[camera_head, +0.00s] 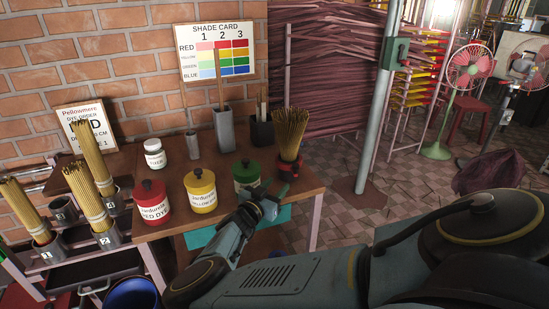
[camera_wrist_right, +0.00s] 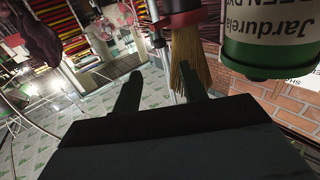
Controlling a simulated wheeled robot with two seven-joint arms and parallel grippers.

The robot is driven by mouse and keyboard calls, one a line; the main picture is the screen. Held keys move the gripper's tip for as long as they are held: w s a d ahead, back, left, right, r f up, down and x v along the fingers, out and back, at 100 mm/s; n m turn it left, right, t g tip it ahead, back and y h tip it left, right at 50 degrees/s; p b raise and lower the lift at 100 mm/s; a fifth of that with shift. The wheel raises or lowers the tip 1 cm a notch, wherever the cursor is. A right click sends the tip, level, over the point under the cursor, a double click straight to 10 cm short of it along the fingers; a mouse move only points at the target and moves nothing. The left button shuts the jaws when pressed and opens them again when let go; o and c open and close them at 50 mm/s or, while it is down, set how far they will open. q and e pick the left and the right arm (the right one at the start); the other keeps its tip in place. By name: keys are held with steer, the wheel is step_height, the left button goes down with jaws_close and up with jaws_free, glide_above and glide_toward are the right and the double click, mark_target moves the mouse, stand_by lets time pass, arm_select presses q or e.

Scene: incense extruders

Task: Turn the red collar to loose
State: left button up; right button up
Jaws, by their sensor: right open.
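A red collar (camera_head: 291,167) sits around the foot of a bundle of tan incense sticks (camera_head: 291,133) at the right end of the wooden table. In the right wrist view, which is turned over, the red collar (camera_wrist_right: 182,18) is at the top and the sticks (camera_wrist_right: 189,62) point down. My right gripper (camera_head: 279,188) is just in front of the collar at the table's edge. In the wrist view its two fingers (camera_wrist_right: 160,86) are apart with nothing gripped. It hides part of the collar's lower side. My left gripper is not in view.
A green dye jar (camera_head: 246,174) stands just left of the collar; it is close in the wrist view (camera_wrist_right: 268,45). Yellow (camera_head: 201,191) and red (camera_head: 152,202) jars stand further left. A grey pole (camera_head: 379,110) rises right of the table. Floor there is clear.

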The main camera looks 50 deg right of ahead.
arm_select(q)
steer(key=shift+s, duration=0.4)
